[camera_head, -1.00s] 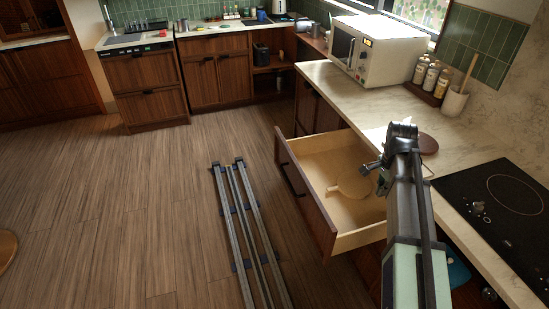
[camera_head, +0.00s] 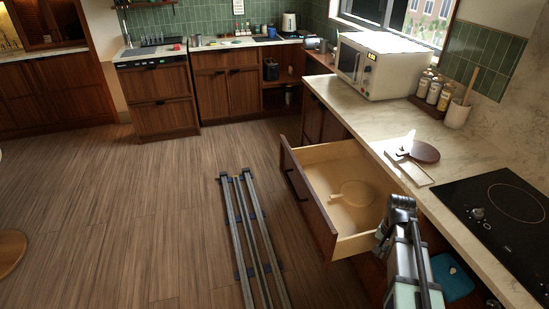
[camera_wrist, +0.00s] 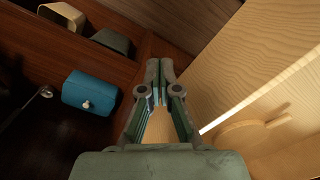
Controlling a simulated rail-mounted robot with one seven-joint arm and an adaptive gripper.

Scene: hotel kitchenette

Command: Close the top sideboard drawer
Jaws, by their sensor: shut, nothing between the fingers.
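The top sideboard drawer stands pulled out under the counter, its dark wood front (camera_head: 305,200) facing the floor area on the left. Its pale wooden interior holds a round wooden board with a handle (camera_head: 354,193), also seen in the wrist view (camera_wrist: 240,135). My gripper (camera_wrist: 160,70) is shut and empty, with its fingertips close beside the drawer's pale side wall (camera_wrist: 225,75). Whether it touches the wall cannot be told. In the head view my arm's end is at the drawer's near right corner, and the fingers are mostly hidden there.
A blue box (camera_head: 452,277) sits in an open compartment below, also in the wrist view (camera_wrist: 90,92). The floor left of the drawer is free beyond my rails.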

